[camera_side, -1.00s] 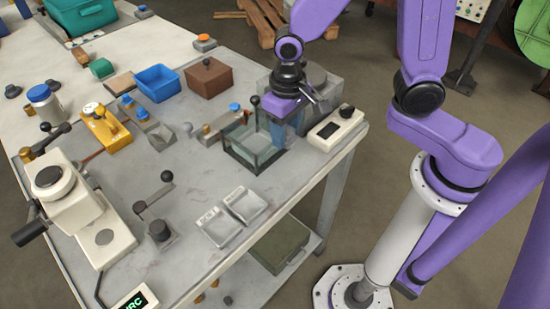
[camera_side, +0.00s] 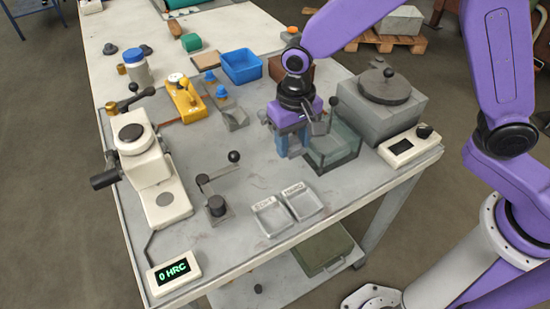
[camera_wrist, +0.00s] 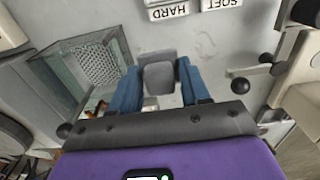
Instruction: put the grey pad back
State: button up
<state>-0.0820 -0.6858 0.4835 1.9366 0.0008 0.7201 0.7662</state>
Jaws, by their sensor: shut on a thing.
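My gripper (camera_side: 292,150) is low over the table, just left of the glass tank (camera_side: 347,160), with its blue fingers pointing down. In the wrist view my gripper (camera_wrist: 157,70) has its two blue fingers on either side of a small grey block, the grey pad (camera_wrist: 158,78), and is shut on it. The pad is hidden by the fingers in the side view. I cannot tell whether it touches the table. The glass tank also shows in the wrist view (camera_wrist: 118,48), left of the fingers, with a mesh inside.
Two clear dishes (camera_side: 270,218), labelled SOFT and HARD, lie in front. A grey furnace block (camera_side: 385,120) with a round lid stands right of the tank. A lever post (camera_side: 216,205) and a white tester (camera_side: 150,165) stand left. The display (camera_side: 174,275) reads 0 HRC.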

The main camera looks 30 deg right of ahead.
send_over(275, 169)
notch_tip(275, 169, down, 5)
jog(key=shift+s+d+r, duration=0.1)
jog(key=shift+f, duration=1.7)
jog(key=shift+f, duration=0.2)
jog(key=o, duration=1)
jog(key=shift+r, duration=0.1)
notch_tip(275, 169, up, 12)
jog(key=shift+r, duration=0.15)
